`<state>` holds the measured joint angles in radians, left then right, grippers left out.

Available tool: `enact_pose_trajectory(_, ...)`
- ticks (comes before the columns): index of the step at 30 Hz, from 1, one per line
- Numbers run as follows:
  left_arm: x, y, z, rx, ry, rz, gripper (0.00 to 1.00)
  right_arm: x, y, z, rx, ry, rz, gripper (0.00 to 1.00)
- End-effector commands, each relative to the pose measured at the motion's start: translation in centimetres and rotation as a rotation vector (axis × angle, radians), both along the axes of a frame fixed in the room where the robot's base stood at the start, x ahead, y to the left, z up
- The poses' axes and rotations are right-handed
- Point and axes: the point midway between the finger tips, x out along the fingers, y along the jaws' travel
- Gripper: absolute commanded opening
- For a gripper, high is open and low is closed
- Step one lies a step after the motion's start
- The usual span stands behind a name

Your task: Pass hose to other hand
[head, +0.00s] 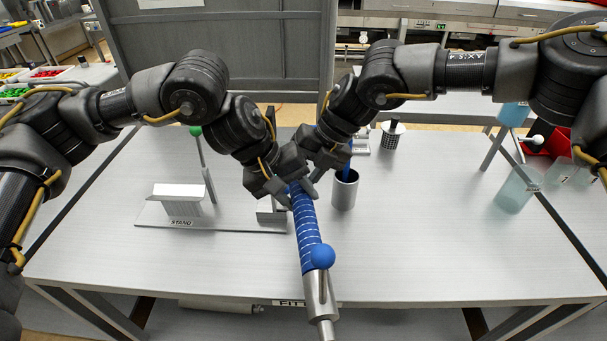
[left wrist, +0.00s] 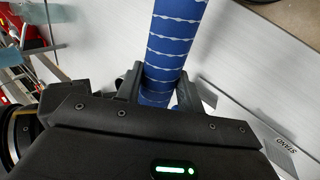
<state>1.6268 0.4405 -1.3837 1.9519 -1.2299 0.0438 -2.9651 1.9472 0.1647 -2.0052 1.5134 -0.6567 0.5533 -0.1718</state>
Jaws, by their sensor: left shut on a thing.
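The blue hose (head: 306,228) with pale rings hangs over the middle of the table, slanting toward me. Its lower end has a grey metal nozzle (head: 318,292) and a blue ball (head: 322,256). My left gripper (head: 285,190) is shut on the hose near its upper end; the left wrist view shows its fingers (left wrist: 158,92) on either side of the hose (left wrist: 172,45). My right gripper (head: 318,172) is close beside the left one at the hose's upper end. The grippers overlap there, so its fingers are partly hidden and I cannot tell whether it touches the hose.
A stand (head: 181,199) on a flat base is at the left of the table. A metal cup (head: 345,192) stands just right of the hose. A perforated canister (head: 391,136) is at the back, translucent containers (head: 518,188) at the right. The table's front right is clear.

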Motion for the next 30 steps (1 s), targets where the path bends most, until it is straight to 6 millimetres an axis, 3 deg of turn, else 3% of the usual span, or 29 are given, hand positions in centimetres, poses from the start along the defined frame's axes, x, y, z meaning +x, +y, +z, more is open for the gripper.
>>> enact_pose_trajectory(1, 0.0, 0.0, 0.1, 0.000, 0.000, 0.001, 0.02, 0.0, -0.1, -0.1, -0.003, 0.001, -0.003, 0.12)
enact_pose_trajectory(3, 0.0, 0.0, 0.1, 0.000, 0.000, 0.001, 0.02, 0.0, -0.1, -0.1, -0.003, 0.001, -0.003, 0.03)
enact_pose_trajectory(4, 0.0, 0.0, 0.1, 0.000, 0.000, 0.001, 0.39, 0.1, -0.1, 0.0, -0.002, 0.000, -0.003, 0.02)
enact_pose_trajectory(9, 0.0, 0.0, 0.1, 0.000, 0.000, 0.001, 0.61, 0.1, -0.1, 0.0, -0.002, 0.000, -0.003, 0.02)
enact_pose_trajectory(20, 0.0, 0.2, 0.4, 0.000, -0.002, 0.001, 0.63, 0.0, -0.1, 0.0, -0.001, 0.001, -0.002, 0.02)
enact_pose_trajectory(30, -0.5, 3.2, 5.7, 0.000, -0.004, 0.003, 0.63, 0.0, -0.1, 0.0, -0.001, 0.001, -0.002, 0.02)
